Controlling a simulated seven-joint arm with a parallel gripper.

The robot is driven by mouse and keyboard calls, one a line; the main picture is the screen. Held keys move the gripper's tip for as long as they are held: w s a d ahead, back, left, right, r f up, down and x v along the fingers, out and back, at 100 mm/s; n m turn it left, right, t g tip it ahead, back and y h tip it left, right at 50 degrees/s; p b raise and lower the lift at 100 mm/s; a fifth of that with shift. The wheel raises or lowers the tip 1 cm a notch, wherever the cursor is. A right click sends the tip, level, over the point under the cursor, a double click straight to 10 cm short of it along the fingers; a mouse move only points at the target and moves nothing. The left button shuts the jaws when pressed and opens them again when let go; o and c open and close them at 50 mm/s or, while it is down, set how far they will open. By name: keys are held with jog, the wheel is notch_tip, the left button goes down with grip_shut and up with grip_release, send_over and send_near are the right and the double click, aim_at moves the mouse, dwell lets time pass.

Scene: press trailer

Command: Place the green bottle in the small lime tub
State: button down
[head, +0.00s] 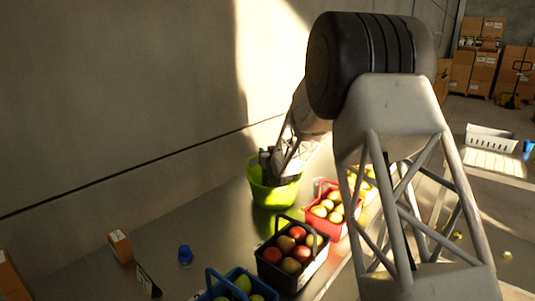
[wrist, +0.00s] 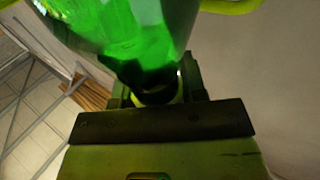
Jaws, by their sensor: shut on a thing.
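The small lime tub (head: 272,194) stands on the grey table near the wall in the head view. My gripper (head: 272,163) reaches down into the tub's mouth there, with its fingertips hidden by the rim. In the wrist view, my gripper (wrist: 157,92) is shut on the dark neck of the shiny green bottle (wrist: 125,28). The bottle's body fills the top of that view, and its far end is out of frame. Part of a lime rim (wrist: 232,5) shows beyond it. The bottle cannot be made out in the head view, so whether it touches the tub's bottom is unclear.
A blue basket (head: 218,283) is in front. A blue cap-like object (head: 185,255) and small boxes (head: 120,246) lie left. Table between is clear.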

jog(key=shift+f, duration=0.15)
jog(key=c, duration=0.7)
grip_release()
jog(key=shift+s+d, duration=0.25)
jog(key=shift+s, duration=0.9)
jog(key=shift+s+r, duration=0.15)
jog(key=shift+r, duration=1.65)
jog(key=shift+s+r, duration=0.15)
jog(key=shift+r, duration=1.65)
